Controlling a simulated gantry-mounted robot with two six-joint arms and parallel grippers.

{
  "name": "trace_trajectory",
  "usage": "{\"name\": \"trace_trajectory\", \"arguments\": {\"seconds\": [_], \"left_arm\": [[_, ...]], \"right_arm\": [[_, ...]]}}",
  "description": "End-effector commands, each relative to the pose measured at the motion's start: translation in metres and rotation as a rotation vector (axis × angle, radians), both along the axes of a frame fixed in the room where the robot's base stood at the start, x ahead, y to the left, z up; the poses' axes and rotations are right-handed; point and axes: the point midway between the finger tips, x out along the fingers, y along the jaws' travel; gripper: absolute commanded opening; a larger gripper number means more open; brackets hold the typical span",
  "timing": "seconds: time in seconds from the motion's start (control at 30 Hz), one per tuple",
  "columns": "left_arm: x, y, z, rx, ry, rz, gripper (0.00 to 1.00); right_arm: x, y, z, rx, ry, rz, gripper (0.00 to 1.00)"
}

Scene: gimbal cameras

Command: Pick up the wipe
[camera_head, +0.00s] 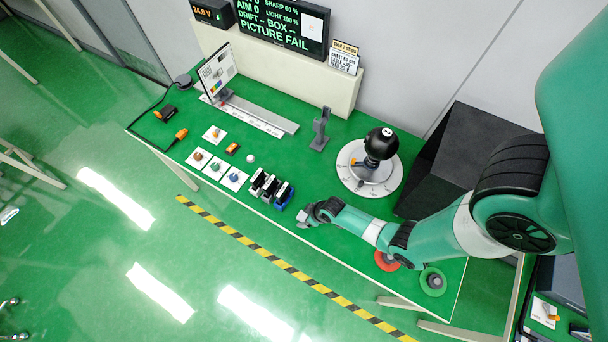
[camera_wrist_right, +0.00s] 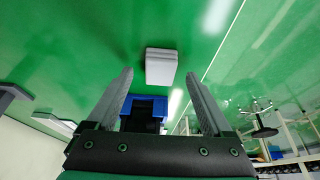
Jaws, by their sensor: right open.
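A pale grey-white block-like pad, which looks like the wipe (camera_wrist_right: 161,66), lies on the green table top in the right wrist view. It sits just past the fingertips, roughly in line with the gap between them. My right gripper (camera_wrist_right: 160,85) is open and nothing is between its fingertips. In the head view my right gripper (camera_head: 304,219) is low over the front edge of the table, right of a blue holder. There I cannot tell the pad apart from the grey fingers. My left gripper is not in view.
The blue holder (camera_head: 284,194) stands in a row of dark holders close to my right gripper; it also shows in the right wrist view (camera_wrist_right: 143,106). A round white base with a black ball device (camera_head: 380,144) stands behind my forearm. A dark box (camera_head: 465,150) is at right.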

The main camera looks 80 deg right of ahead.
Motion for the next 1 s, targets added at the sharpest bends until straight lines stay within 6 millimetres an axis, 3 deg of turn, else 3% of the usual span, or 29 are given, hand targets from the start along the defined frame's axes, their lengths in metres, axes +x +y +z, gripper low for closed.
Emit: {"name": "trace_trajectory", "arguments": {"seconds": [0.07,0.3,0.77,0.8,1.0], "left_arm": [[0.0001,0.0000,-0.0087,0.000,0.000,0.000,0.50],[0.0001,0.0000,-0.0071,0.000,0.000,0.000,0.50],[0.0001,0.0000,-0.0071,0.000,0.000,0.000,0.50],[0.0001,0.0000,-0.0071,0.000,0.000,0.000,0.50],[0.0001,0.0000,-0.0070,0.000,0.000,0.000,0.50]], "right_arm": [[0.0038,-0.0014,-0.0123,0.000,0.000,0.000,0.85],[0.0049,-0.0017,-0.0121,0.000,-0.001,0.000,0.85],[0.0047,-0.0017,-0.0121,0.000,0.000,0.000,0.04],[0.0046,-0.0016,-0.0121,0.000,0.000,0.000,0.00],[0.0047,-0.0017,-0.0119,0.000,-0.001,0.000,0.00]]}}
